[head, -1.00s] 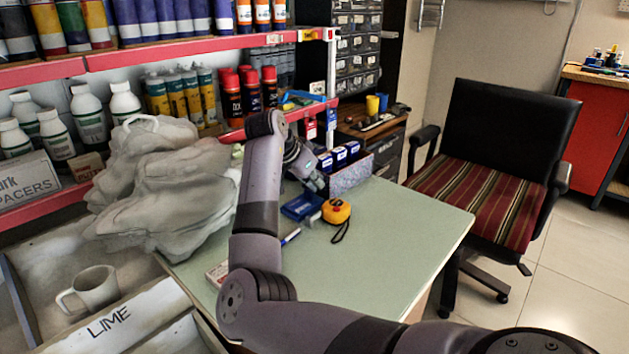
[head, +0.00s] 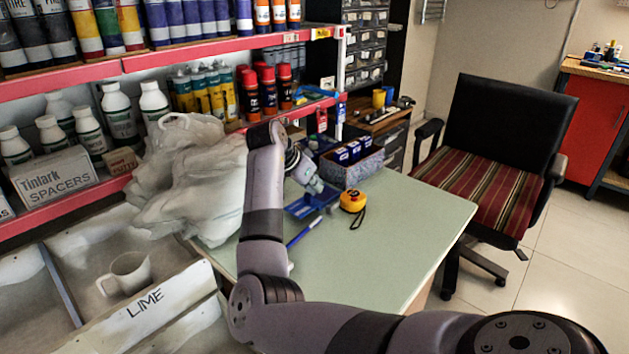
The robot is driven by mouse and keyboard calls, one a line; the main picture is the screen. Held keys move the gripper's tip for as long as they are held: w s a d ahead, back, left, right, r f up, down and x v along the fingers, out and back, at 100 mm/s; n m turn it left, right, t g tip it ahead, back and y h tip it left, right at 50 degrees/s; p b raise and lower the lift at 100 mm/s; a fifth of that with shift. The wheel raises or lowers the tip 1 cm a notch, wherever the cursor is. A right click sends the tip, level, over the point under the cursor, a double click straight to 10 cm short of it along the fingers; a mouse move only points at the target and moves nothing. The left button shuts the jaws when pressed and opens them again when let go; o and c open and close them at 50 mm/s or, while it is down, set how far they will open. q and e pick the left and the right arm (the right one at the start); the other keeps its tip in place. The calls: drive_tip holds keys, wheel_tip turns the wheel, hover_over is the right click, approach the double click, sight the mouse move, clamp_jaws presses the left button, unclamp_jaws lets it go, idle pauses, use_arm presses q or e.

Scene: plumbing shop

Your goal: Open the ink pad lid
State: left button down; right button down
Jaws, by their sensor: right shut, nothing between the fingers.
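The blue ink pad (head: 299,208) lies on the green tabletop, left of a yellow tape measure. My right gripper (head: 319,188) is directly over its back right part, pointing down, shut and empty. The gripper and wrist hide part of the pad, so I cannot tell clearly whether the lid is raised or whether the fingers touch it. My left gripper is not in view.
The yellow tape measure (head: 352,201) and a blue pen (head: 304,231) lie near the pad. A bin of blue boxes (head: 349,168) stands behind. A pale bag (head: 192,180) is at left. The right and front of the green table (head: 400,230) are clear.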

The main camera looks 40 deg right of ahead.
drive_tip(key=shift+f, duration=0.1)
idle(0.3)
drive_tip(key=v, duration=1.2)
